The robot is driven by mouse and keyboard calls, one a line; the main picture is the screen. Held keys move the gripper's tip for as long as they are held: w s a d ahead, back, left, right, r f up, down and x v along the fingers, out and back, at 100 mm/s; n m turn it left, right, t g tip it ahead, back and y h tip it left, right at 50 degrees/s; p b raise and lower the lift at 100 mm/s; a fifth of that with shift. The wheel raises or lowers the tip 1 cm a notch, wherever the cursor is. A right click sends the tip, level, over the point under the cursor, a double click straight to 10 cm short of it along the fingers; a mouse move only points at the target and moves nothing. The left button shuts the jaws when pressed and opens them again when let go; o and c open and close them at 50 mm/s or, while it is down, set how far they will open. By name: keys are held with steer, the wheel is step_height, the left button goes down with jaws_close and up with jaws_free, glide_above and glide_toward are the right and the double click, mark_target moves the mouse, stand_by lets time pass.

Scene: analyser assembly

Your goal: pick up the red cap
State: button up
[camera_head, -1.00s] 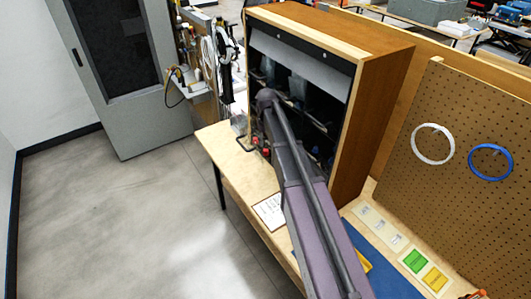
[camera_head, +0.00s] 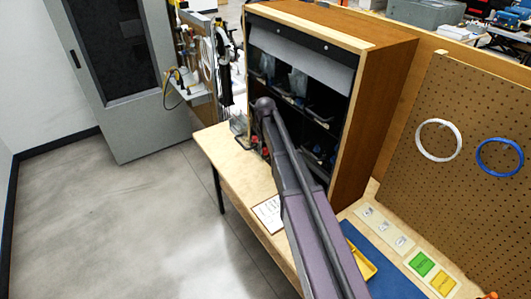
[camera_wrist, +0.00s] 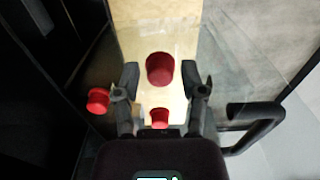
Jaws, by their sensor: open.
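Three red pieces show in the wrist view. A large round red cap (camera_wrist: 160,66) lies in the middle, between the fingertips of my gripper (camera_wrist: 160,80). A smaller red piece (camera_wrist: 160,118) shows nearer the palm, between the finger bases. Another red piece (camera_wrist: 98,100) is just left of the left finger. My gripper is open, with a finger on each side of the middle cap; I cannot tell whether they touch it. In the head view my arm hides most of the gripper, and only a bit of red shows beside the arm.
A wooden cabinet with dark compartments (camera_head: 370,120) stands right of and behind the arm's end. A dark bar handle (camera_wrist: 262,125) is right of my gripper in the wrist view. The table (camera_head: 232,160) has a paper sheet (camera_head: 268,213). Open floor lies left.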

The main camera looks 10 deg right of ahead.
stand_by(0.4)
steer(key=c, duration=0.5)
steer(key=shift+o, duration=0.2)
steer(key=shift+r, duration=0.15)
step_height(320, 180, up, 18)
steer(key=p, duration=1.8)
